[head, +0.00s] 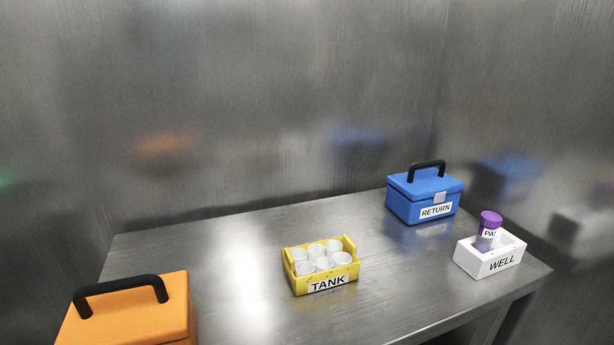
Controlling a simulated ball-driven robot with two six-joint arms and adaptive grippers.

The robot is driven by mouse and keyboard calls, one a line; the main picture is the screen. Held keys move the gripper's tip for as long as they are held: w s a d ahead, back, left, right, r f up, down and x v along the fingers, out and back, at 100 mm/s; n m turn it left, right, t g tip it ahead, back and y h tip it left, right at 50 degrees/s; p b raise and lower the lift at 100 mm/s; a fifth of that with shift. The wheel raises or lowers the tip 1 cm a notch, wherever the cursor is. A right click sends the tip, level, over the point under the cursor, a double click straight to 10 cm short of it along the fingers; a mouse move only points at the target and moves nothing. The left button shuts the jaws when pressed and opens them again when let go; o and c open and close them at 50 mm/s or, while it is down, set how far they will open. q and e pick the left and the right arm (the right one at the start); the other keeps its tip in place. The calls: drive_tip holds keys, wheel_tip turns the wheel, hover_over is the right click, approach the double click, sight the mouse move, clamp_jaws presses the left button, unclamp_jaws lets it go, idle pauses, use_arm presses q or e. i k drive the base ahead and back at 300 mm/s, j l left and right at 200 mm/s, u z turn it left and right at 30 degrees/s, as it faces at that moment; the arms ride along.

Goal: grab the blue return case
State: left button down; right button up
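The blue return case (424,196) stands upright at the back right of the metal table, near the wall. It has a black handle on top, a grey latch and a white label reading RETURN on its front. Its lid is shut. Neither of my grippers shows in the head view, so nothing is seen touching the case.
The metal table (230,260) has bare room between its things. A yellow TANK crate (325,284) with several white cups stands mid-table. A white WELL box (489,262) with a purple-capped container (490,222) is right of the case. An orange case (135,315) is front left.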

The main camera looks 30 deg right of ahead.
sight(416, 197)
drive_tip(key=z, duration=1.7)
